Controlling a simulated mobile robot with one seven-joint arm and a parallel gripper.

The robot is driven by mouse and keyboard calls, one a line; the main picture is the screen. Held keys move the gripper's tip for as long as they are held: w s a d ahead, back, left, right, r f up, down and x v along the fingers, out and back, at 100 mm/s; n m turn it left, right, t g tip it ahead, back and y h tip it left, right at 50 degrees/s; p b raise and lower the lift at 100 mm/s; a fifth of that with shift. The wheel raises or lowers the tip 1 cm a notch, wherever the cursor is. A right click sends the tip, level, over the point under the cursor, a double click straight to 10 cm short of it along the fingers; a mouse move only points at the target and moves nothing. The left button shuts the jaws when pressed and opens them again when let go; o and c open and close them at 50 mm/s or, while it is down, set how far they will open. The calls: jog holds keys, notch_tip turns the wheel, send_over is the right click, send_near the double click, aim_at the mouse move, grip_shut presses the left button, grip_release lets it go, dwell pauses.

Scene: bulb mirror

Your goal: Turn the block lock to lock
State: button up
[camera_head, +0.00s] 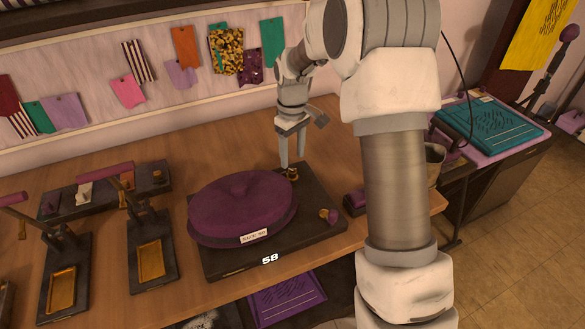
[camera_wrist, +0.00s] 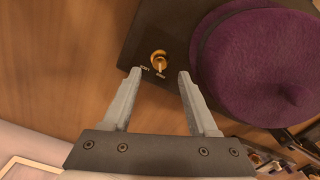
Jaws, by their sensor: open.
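The block lock, a small brass knob (camera_head: 292,174), sits at the back corner of a dark base board (camera_head: 222,262) marked 58. A purple hat (camera_head: 240,200) with a size tag rests on that board. My gripper (camera_head: 292,166) is open and points down over the brass knob. In the wrist view the knob (camera_wrist: 158,62) has a pale lever and small lettering beside it, too small to read surely. It lies just beyond and between my two fingertips (camera_wrist: 160,75). The fingers appear apart from it, with nothing between them.
Two presses with brass plates (camera_head: 151,261) stand to the left on the wooden table (camera_head: 100,160). A small dark purple block (camera_head: 355,202) lies right of the board. Fabric swatches (camera_head: 185,47) hang on the back wall. Table behind the board is clear.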

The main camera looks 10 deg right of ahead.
aim_at(292, 171)
notch_tip(292, 171, down, 5)
jog(key=shift+f, duration=0.1)
dwell(0.3)
grip_shut()
